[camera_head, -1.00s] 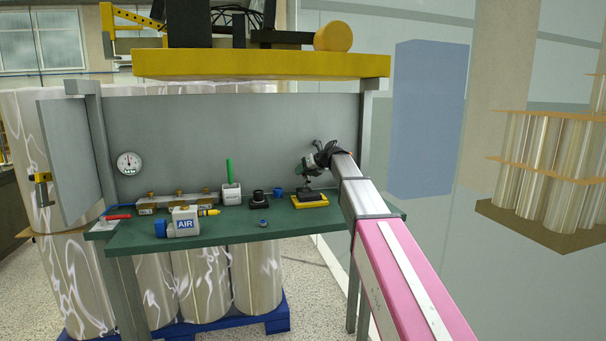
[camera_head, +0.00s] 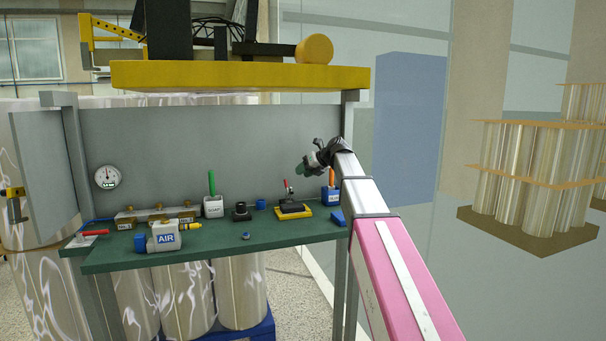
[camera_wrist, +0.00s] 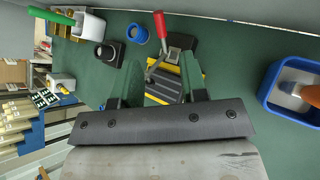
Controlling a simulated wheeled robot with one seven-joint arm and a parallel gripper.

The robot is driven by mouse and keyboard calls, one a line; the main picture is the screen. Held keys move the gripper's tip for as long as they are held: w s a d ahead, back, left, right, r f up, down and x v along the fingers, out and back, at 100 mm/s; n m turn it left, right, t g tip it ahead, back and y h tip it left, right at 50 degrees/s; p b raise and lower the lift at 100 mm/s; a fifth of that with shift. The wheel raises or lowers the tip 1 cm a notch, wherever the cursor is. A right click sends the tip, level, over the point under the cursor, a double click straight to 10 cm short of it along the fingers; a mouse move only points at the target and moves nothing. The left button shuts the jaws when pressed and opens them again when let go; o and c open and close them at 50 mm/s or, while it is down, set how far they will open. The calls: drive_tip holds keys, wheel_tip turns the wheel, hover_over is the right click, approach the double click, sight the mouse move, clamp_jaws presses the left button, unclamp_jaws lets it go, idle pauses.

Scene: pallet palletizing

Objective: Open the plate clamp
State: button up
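The plate clamp (camera_head: 291,210) stands on the green bench top, a black body on a yellow base. Its red-tipped lever (camera_head: 287,186) points up with a slight lean. The wrist view also shows the clamp's yellow and black base (camera_wrist: 180,85) beyond and between my fingers, with the red handle (camera_wrist: 162,25) above. My gripper (camera_head: 304,168) is above the bench, up and slightly right of the clamp in the head view, apart from it. In the wrist view its two green fingers (camera_wrist: 160,88) are spread with nothing held between them.
On the green bench (camera_head: 200,250), a blue box with an orange-handled tool (camera_head: 331,192) stands right of the clamp. A black block (camera_head: 241,212), blue cup (camera_head: 260,205), soap holder (camera_head: 213,208) and AIR unit (camera_head: 165,236) stand left. A yellow shelf (camera_head: 240,76) hangs overhead.

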drive_tip(key=c, duration=0.5)
drive_tip(key=shift+s, duration=0.1)
clamp_jaws()
drive_tip(key=s+d+r+n+t+h, duration=0.2)
drive_tip(key=s+r+n+h, duration=0.2)
drive_tip(key=n, duration=1.2)
drive_tip(key=shift+h, duration=0.3)
drive_tip(key=x, duration=0.4)
drive_tip(key=a+x, duration=0.1)
drive_tip(key=x, duration=0.7)
drive_tip(key=shift+s+a+r, duration=0.1)
drive_tip(key=shift+a+r, duration=0.1)
drive_tip(key=shift+a, duration=0.05)
drive_tip(key=shift+a+f, duration=0.2)
drive_tip(key=shift+a, duration=0.3)
